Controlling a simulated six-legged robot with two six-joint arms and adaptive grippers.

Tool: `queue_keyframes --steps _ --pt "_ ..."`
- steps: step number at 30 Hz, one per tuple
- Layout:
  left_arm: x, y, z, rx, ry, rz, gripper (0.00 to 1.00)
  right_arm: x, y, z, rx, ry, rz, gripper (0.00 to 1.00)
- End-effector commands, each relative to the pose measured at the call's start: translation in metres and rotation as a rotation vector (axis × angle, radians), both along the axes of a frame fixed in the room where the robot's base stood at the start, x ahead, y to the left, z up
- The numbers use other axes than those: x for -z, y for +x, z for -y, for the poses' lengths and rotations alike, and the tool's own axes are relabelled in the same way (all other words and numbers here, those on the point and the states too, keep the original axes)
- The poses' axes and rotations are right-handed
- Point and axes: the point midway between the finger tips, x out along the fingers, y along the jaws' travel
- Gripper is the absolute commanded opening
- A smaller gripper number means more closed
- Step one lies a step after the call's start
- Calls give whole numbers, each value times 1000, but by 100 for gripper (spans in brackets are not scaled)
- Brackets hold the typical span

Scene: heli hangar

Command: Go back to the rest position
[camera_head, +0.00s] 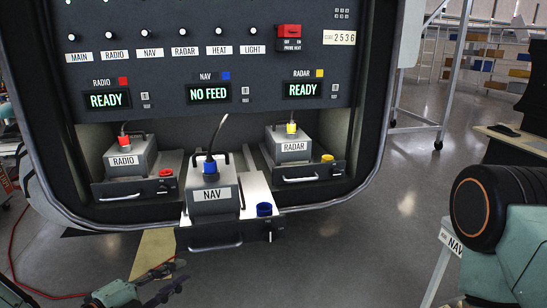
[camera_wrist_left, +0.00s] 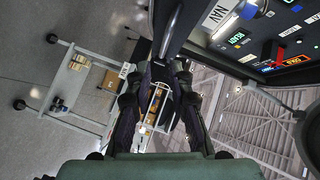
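My left gripper (camera_head: 165,281) is low in the head view, below and left of the pulled-out NAV drawer (camera_head: 222,237). Its two fingers stand apart with nothing between them, and the left wrist view (camera_wrist_left: 158,85) shows the same gap. The grey NAV unit (camera_head: 213,198) sits on its drawer with a black cable at its blue top connector. A blue cap (camera_head: 264,209) is on the drawer beside it. The NAV display (camera_head: 207,93) reads NO FEED. My right gripper is out of view.
The RADIO unit (camera_head: 128,158) and RADAR unit (camera_head: 291,145) sit in drawers set further back, and both displays read READY. A desk (camera_head: 519,138) stands at the right. Open floor (camera_head: 340,260) lies in front. In the left wrist view a trolley (camera_wrist_left: 75,85) shows at left.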

Motion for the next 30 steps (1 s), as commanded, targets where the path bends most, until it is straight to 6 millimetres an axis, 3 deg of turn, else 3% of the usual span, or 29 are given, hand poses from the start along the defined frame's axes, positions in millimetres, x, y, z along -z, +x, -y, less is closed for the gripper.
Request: queue_keyframes --steps 8,14,19,24,27,30 --pt "52 -11 -12 -271 -458 -501 20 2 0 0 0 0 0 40" --pt "122 -51 -10 -573 -722 -897 20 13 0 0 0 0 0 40" --pt "190 -114 -8 -948 -870 -1193 20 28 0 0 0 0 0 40" --pt "254 -201 -12 -1359 -851 -1364 20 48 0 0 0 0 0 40" --pt "276 -240 -13 -1449 -739 -1400 20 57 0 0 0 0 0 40" --pt "290 -264 -11 -1453 -641 -1430 20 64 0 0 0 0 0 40"
